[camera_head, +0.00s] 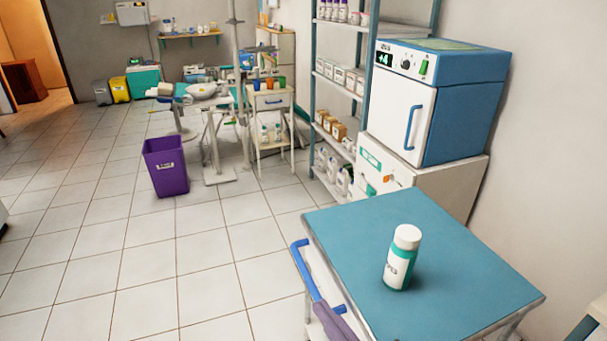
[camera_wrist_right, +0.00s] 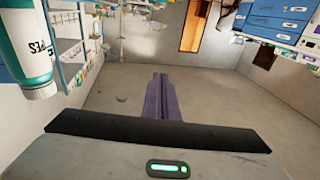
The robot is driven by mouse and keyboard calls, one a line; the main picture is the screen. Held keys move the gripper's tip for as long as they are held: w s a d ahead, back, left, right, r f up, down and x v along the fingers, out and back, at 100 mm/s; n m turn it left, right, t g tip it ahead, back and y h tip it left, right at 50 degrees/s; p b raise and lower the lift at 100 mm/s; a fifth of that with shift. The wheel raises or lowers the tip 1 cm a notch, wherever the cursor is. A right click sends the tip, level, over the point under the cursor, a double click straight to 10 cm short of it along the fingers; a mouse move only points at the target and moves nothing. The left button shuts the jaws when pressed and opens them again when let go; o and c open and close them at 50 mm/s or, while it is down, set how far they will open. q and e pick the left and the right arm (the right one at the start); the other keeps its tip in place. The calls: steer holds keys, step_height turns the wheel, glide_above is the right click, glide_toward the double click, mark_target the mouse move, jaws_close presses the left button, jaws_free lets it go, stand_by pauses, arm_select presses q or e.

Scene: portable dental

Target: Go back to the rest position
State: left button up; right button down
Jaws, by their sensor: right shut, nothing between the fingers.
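My right gripper (camera_head: 324,308) shows at the bottom of the head view as two purple fingers beside the left edge of the blue-topped cart (camera_head: 450,270). In the right wrist view its fingers (camera_wrist_right: 160,80) are together with nothing between them. The fingertips overlap the lower end of the cart's blue handle (camera_head: 305,272) in the head view; I cannot tell whether they touch it. A white and teal bottle with a white cap (camera_head: 403,258) stands upright on the cart top, apart from the gripper. It also shows upside down in the wrist view (camera_wrist_right: 28,45). My left gripper is not in view.
A blue and white sterilizer (camera_head: 440,100) stands on a white cabinet (camera_head: 440,185) behind the cart. A stocked shelf rack (camera_head: 335,100) is beside it. A purple bin (camera_head: 166,166) and a dental chair (camera_head: 205,95) stand farther back. The tiled floor at left is clear.

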steer(key=s+d+f+m+g+h, duration=0.1)
steer(key=s+d+f+g+h, duration=0.1)
steer(key=s+d+f, duration=0.2)
steer(key=s+d+f+m+g+h, duration=0.2)
steer(key=s+f, duration=0.4)
steer(key=f, duration=0.5)
steer(key=s+d+f+m+g+h, duration=0.1)
steer(key=s+d+f+g+h, duration=0.2)
steer(key=s+d+f, duration=0.3)
step_height(320, 180, down, 2)
steer(key=shift+d+f+g+h, duration=0.25)
steer(key=shift+d+g+h, duration=0.05)
steer(key=shift+d, duration=0.05)
